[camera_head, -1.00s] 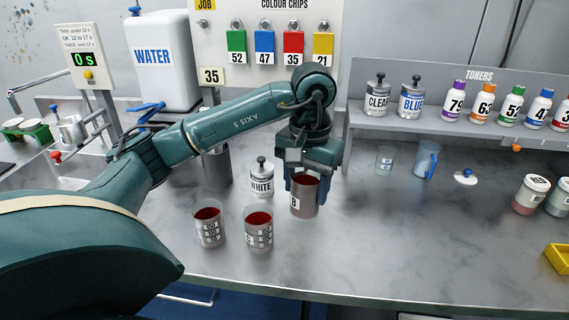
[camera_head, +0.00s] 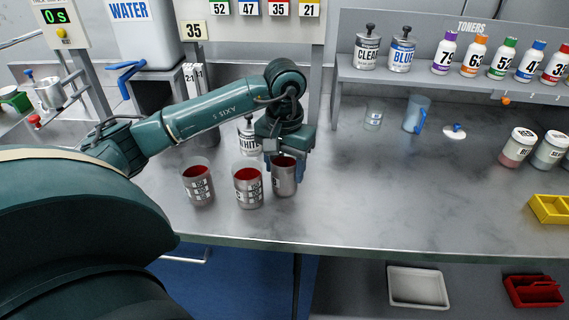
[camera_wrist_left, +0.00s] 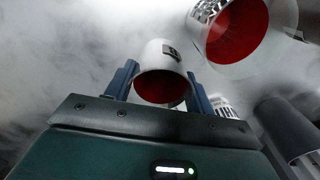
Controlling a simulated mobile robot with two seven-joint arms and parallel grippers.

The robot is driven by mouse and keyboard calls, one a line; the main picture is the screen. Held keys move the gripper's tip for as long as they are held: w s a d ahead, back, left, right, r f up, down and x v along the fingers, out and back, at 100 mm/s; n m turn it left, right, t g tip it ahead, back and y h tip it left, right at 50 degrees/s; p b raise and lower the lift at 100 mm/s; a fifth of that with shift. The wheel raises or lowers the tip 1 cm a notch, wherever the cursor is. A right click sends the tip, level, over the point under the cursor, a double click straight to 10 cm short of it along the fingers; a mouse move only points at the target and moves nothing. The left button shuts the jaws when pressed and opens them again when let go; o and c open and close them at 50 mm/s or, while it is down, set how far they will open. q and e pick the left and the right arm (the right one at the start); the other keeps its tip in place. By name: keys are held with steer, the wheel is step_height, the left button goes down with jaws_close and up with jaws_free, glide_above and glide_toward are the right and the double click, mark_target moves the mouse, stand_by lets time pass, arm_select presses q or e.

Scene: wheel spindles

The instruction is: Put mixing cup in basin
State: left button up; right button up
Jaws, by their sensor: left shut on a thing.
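My left gripper (camera_head: 284,158) is shut on a grey mixing cup (camera_head: 284,181) with a dark red inside. The cup is upright or nearly so, over the bench; I cannot tell whether its base touches the top. In the left wrist view the cup (camera_wrist_left: 161,62) sits between the two blue fingers (camera_wrist_left: 160,84). Two similar cups with red contents and printed labels, a left one (camera_head: 198,188) and a middle one (camera_head: 248,190), stand just left of it. A shallow white basin (camera_head: 418,288) lies low, below the bench front at right. My right gripper is not in view.
The bench top (camera_head: 400,190) is clear right of the held cup. A WHITE tin (camera_head: 247,138) stands behind the gripper. A clear beaker (camera_head: 373,117), blue-handled jug (camera_head: 416,114) and yellow tray (camera_head: 549,208) are farther right. A red caddy (camera_head: 533,291) lies beside the basin.

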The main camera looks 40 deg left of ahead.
arm_select(q)
steer(key=shift+f, duration=0.1)
steer(key=o, duration=1)
